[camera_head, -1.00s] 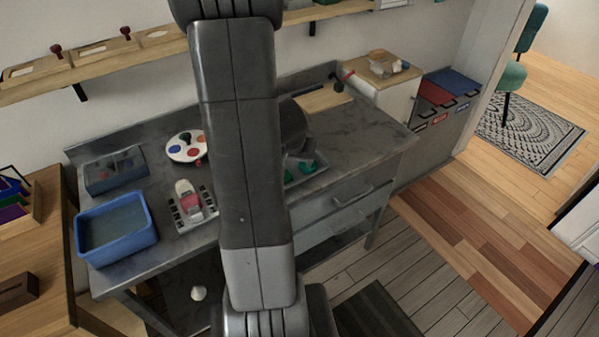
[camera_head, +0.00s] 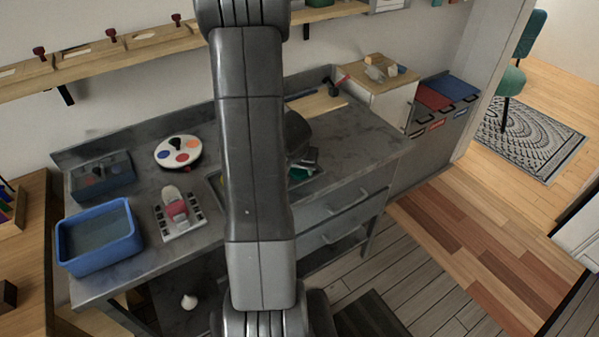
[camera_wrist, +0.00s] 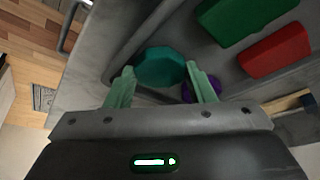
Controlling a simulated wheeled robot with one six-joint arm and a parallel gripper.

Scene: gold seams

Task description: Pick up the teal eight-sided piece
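The teal eight-sided piece (camera_wrist: 160,67) lies in a grey tray (camera_wrist: 122,58) on the workbench, seen in the wrist view. My gripper (camera_wrist: 162,78) is open, with one finger on each side of the piece's near part. I cannot tell whether the fingers touch it. A purple piece (camera_wrist: 188,92) sits partly hidden behind the right finger. A green piece (camera_wrist: 240,20) and a red piece (camera_wrist: 275,52) lie to the right in the tray. In the head view my arm hides much of the tray, and a teal patch (camera_head: 298,174) shows beside the gripper.
On the grey workbench (camera_head: 135,232) stand a blue bin (camera_head: 98,262), a round white paint palette (camera_head: 178,152) and a grey holder with a red-and-white item (camera_head: 178,212). A box (camera_head: 102,178) sits behind the bin. Drawers (camera_head: 345,200) are below the bench's front edge.

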